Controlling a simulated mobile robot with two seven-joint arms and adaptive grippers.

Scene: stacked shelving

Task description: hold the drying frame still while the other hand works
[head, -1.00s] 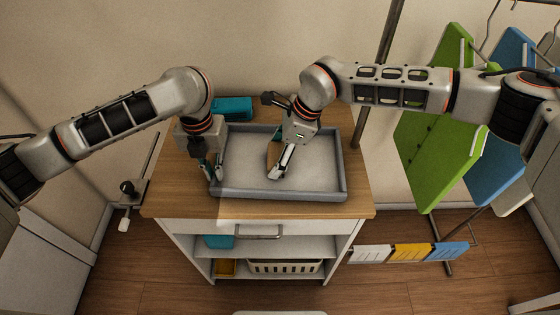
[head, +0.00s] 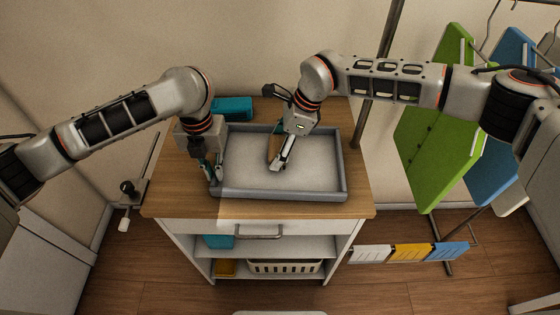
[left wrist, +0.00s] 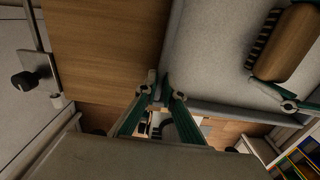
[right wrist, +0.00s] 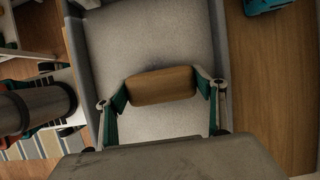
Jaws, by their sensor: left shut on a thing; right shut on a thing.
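The drying frame (head: 342,165) is a grey rectangular frame with a pale flat panel, lying on the wooden top of a cart. My left gripper (head: 214,176) is shut on its left rim near the front corner; in the left wrist view its fingertips (left wrist: 160,92) pinch that rim. My right gripper (head: 279,162) is shut on a wooden-backed brush (right wrist: 160,86), gripped by its two ends over the panel. Dark bristles of the brush (left wrist: 290,42) show in the left wrist view. Whether the bristles touch the panel is hard to tell.
A teal object (head: 232,107) lies on the cart top behind the frame. A metal pole (head: 376,80) rises at the cart's right, by a rack with green (head: 440,130) and blue (head: 505,130) panels. Bare wood (head: 180,190) lies left of the frame.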

